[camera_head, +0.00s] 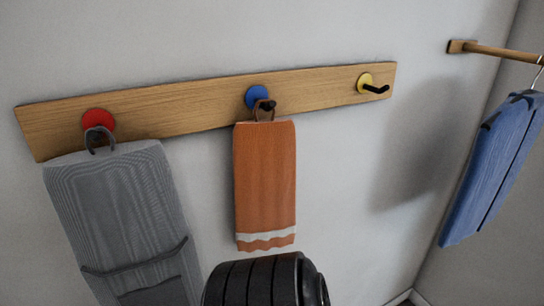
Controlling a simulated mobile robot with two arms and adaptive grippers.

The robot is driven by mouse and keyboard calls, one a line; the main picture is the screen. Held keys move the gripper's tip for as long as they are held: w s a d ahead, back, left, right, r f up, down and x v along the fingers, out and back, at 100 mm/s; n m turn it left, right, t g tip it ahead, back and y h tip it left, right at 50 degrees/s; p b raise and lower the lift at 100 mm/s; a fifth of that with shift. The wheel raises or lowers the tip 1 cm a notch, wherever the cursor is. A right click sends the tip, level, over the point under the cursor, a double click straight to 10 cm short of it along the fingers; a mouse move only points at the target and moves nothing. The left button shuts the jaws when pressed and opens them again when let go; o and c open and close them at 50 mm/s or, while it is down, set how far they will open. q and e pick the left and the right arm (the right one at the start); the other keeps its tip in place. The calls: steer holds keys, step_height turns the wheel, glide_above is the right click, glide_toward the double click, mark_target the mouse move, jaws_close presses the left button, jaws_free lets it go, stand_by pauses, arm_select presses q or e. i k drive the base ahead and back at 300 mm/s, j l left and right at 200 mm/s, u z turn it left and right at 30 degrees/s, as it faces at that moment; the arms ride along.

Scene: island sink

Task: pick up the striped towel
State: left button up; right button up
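An orange towel (265,185) with a white band near its wavy lower edge hangs by a brown loop from the blue hook (258,96) in the middle of a wall rack. It is the only towel with a clear contrasting stripe. A grey towel (120,215) with fine wavy lines and darker bands low down hangs by a loop from the red hook (98,122) on the left. Neither of my grippers shows. A black, ribbed, rounded part, probably of my arm, is at the bottom centre, just below the orange towel in the picture.
The wooden rack board (180,105) is fixed to a pale wall. Its yellow hook (368,84) on the right is empty. A blue garment (490,170) hangs from a wooden rod (505,53) at far right. Bare wall lies between it and the orange towel.

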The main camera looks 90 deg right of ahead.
mark_target(264, 151)
steer(key=z, duration=2.6)
